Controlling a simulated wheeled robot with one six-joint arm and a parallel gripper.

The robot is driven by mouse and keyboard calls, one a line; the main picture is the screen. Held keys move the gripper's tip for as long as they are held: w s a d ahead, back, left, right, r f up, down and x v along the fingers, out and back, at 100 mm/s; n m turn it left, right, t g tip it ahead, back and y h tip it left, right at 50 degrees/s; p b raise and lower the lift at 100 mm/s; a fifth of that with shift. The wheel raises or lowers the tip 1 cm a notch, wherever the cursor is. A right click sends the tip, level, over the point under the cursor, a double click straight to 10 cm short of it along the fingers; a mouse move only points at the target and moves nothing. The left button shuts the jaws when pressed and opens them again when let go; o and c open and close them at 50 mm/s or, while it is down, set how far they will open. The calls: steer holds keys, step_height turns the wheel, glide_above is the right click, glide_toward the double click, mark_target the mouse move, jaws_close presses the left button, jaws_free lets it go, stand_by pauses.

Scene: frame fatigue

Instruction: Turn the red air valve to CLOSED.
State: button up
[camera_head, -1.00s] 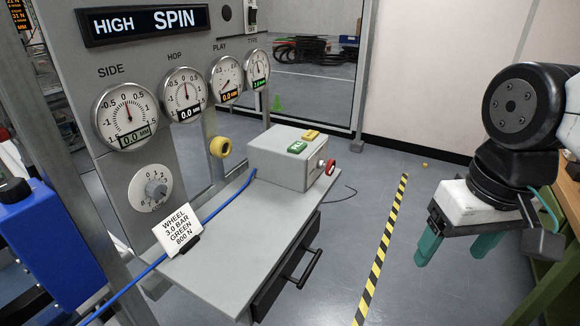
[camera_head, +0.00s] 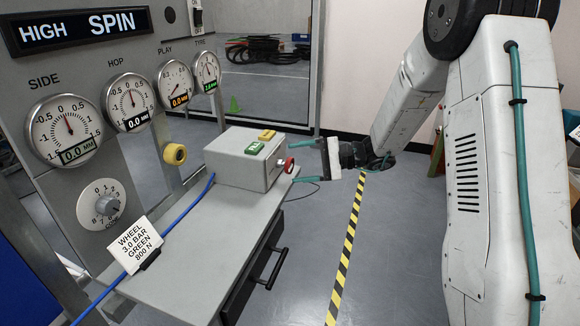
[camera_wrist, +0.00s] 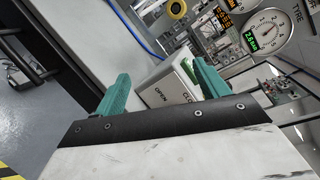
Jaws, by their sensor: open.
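The red air valve (camera_head: 289,165) is a small red knob on the right side of the grey box (camera_head: 235,165), which stands on the shelf. My gripper (camera_head: 301,161) is open and empty just right of the valve, its two fingers apart, one above the valve's height and one below. In the wrist view the fingers (camera_wrist: 160,75) spread on either side of the box's side face (camera_wrist: 172,84), where the label "OPEN" shows. The red knob does not show in the wrist view. I cannot tell if the fingers touch anything.
A white card (camera_head: 137,243) stands on the shelf (camera_head: 190,270) beside a blue hose. A drawer handle (camera_head: 272,270) sticks out below. Dials line the panel at left. The floor by the striped tape (camera_head: 345,255) is clear.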

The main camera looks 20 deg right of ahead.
mark_target(292, 166)
steer(key=w+d+f+m+t, duration=0.4)
steer(key=w+d+f+t, duration=0.15)
steer(key=w+f, duration=0.2)
steer(key=shift+h, duration=0.4)
steer(key=x, duration=0.6)
steer(key=shift+w+a+f, duration=0.2)
steer(key=shift+a+f, duration=0.05)
steer(key=shift+f, duration=0.05)
steer(key=c, duration=1)
